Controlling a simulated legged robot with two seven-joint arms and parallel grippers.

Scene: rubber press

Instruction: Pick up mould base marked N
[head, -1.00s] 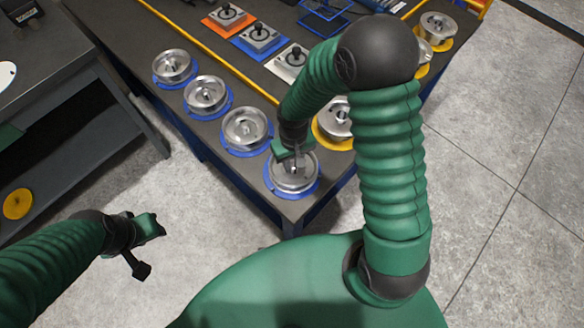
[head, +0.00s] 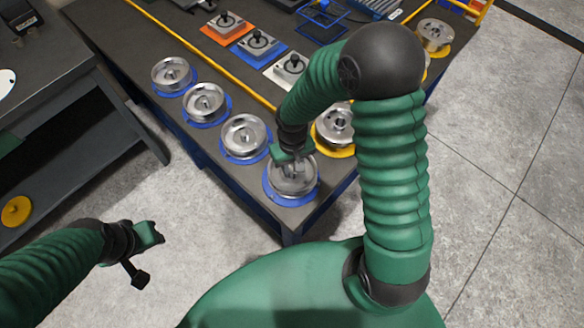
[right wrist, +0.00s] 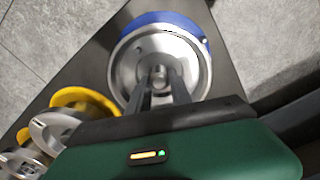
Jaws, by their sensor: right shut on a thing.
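A round silver mould base (head: 293,176) is at the near corner of the dark table, over a blue ring (head: 282,197). It also shows in the right wrist view (right wrist: 190,64). My right gripper (head: 291,163) is above it, shut on its central post; the fingers (right wrist: 158,88) reach to the middle of the part. Whether the base is clear of its blue ring I cannot tell. No letter N is readable on any base. My left gripper (head: 150,255) is away from the table, over the floor at lower left; its jaw opening is not clear.
Several more silver bases stand on blue rings along the table's left edge, the nearest one (head: 243,136) close by. A silver part on a yellow ring (head: 334,126) is just right of my right gripper. Orange, blue and white plates with black knobs (head: 258,41) lie behind a yellow rail (head: 205,52).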

